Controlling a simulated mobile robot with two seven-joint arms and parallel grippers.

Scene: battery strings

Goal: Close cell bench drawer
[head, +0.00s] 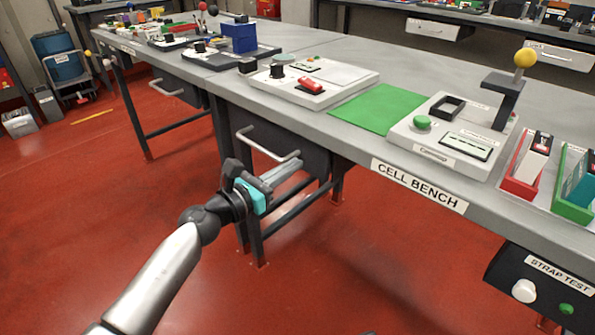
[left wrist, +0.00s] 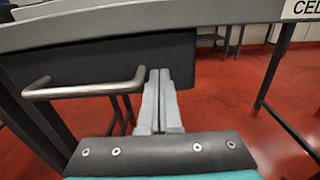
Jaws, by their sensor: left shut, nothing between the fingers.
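The cell bench drawer (head: 312,150) is a dark grey box front under the bench edge, left of the "CELL BENCH" label (head: 419,186). Its grey bar handle (head: 268,146) sticks out from the front. In the left wrist view the drawer front (left wrist: 95,55) sits close below the bench edge, with the handle (left wrist: 85,91) at left. I cannot tell whether a small gap remains behind the front. My left gripper (head: 297,164) is shut and empty. Its fingertips (left wrist: 158,72) are at the drawer front, just beside the handle's right end; contact is unclear. My right gripper is out of view.
The bench top holds a grey device with a red switch (head: 311,84), a green mat (head: 381,108), a device with a yellow-knobbed lever (head: 524,58), and red and green holders. A strap test box (head: 543,287) hangs at right. Bench legs stand below; the red floor is open.

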